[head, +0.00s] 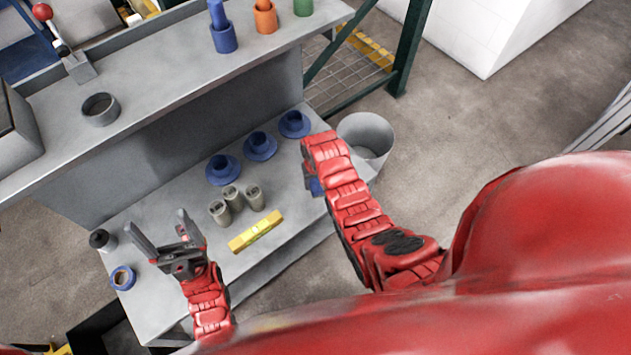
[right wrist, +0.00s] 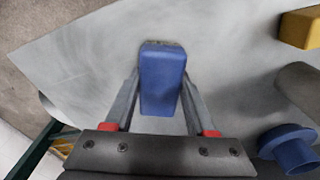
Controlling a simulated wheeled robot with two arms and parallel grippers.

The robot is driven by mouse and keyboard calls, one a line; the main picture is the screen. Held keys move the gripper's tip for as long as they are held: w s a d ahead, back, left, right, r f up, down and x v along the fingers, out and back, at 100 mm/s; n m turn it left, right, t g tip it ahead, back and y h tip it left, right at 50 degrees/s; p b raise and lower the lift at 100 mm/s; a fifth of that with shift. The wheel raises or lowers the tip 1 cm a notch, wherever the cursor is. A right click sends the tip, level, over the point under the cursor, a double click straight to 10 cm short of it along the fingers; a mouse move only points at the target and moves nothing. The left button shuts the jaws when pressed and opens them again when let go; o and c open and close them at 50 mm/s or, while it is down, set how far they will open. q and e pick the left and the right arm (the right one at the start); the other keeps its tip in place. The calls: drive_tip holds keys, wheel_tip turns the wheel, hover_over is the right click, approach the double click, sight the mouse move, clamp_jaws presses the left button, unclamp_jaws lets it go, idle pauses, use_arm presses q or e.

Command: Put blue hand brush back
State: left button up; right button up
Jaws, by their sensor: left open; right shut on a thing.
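The blue hand brush (right wrist: 162,78) is between the two fingers of my right gripper (right wrist: 162,85), which is shut on it. Only a smooth blue block with a thin bristle-like edge at its far end shows. In the head view a small blue part of the brush (head: 315,187) shows beside my right arm, over the right end of the lower grey bench; the right fingers are hidden there. My left gripper (head: 157,226) is open and empty above the left part of the lower bench.
The lower bench (head: 150,312) holds several blue flanged cups (head: 260,147), grey cylinders (head: 232,198), a yellow level (head: 256,231) and a blue tape roll (head: 122,278). A grey bin (head: 368,138) stands at its right end. The upper shelf (head: 165,75) holds blue (head: 224,38), orange (head: 265,17) and green cups.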

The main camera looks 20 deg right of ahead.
drive_tip(key=o, duration=1.2)
drive_tip(key=shift+f, duration=0.1)
